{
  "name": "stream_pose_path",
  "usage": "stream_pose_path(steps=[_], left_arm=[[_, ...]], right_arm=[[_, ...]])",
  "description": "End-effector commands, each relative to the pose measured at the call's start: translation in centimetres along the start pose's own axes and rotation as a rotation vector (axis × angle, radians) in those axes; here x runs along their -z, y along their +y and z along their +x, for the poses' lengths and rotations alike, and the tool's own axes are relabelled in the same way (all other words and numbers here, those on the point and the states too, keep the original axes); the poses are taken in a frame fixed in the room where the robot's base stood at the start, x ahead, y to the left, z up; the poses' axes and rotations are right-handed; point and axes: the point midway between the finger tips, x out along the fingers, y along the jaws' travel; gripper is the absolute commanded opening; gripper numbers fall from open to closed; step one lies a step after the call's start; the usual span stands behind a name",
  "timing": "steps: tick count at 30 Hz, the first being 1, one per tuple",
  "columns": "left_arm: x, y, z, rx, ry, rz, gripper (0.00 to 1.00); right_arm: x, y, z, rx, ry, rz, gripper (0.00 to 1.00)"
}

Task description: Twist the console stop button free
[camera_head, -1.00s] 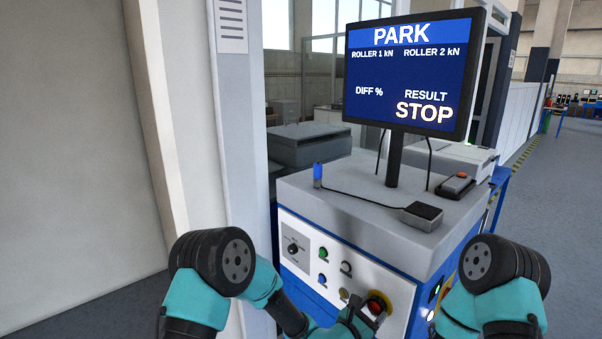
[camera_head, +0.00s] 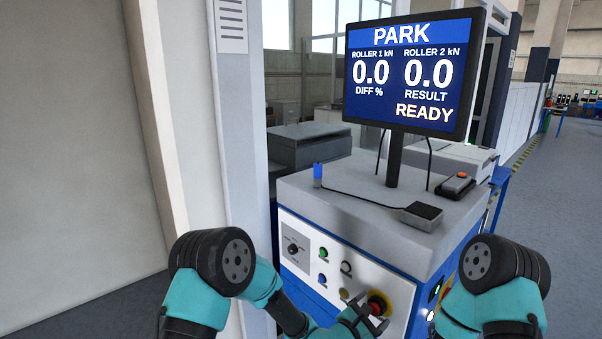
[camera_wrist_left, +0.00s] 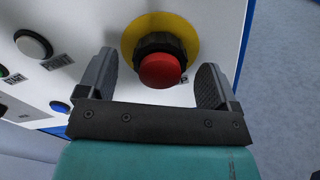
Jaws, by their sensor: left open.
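The stop button (camera_wrist_left: 161,70) is a red mushroom head on a black collar with a yellow ring, on the white front panel of the console (camera_head: 345,270). In the head view the button (camera_head: 377,306) is partly hidden by my left gripper (camera_head: 368,312). In the left wrist view my left gripper (camera_wrist_left: 163,85) is open, one finger on each side of the red head, with gaps on both sides. The monitor (camera_head: 408,75) reads PARK, 0.0 and 0.0, and RESULT READY. My right arm shows at the lower right; its gripper is out of view.
The panel also carries a rotary selector (camera_head: 293,249), a green button (camera_head: 323,253), a blue button (camera_head: 322,279) and a white button (camera_wrist_left: 33,44). On the console top lie a dark box (camera_head: 421,215) with a cable and a small handset (camera_head: 455,186).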

Motion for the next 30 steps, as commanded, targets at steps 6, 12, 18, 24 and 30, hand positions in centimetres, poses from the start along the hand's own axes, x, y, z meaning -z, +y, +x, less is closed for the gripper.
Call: stream_pose_path(steps=[6,12,18,24,30], left_arm=[[0.0,0.0,0.0,0.0,0.0,0.0,0.85],[0.0,0.0,-0.3,0.0,0.0,-0.001,0.85],[0.1,0.0,-1.5,0.0,0.001,-0.001,0.85],[0.0,0.0,-2.8,0.0,0.001,-0.001,0.85],[0.0,0.1,-4.0,-0.001,0.001,-0.001,0.85]], right_arm=[[0.0,0.0,0.0,0.0,0.0,0.0,0.85],[0.0,0.0,0.0,0.0,0.0,0.0,0.85],[0.0,0.0,0.0,0.0,0.0,0.0,0.85],[0.0,0.0,0.0,0.0,0.0,0.0,0.85],[0.0,0.0,0.0,0.0,0.0,0.0,0.85]])
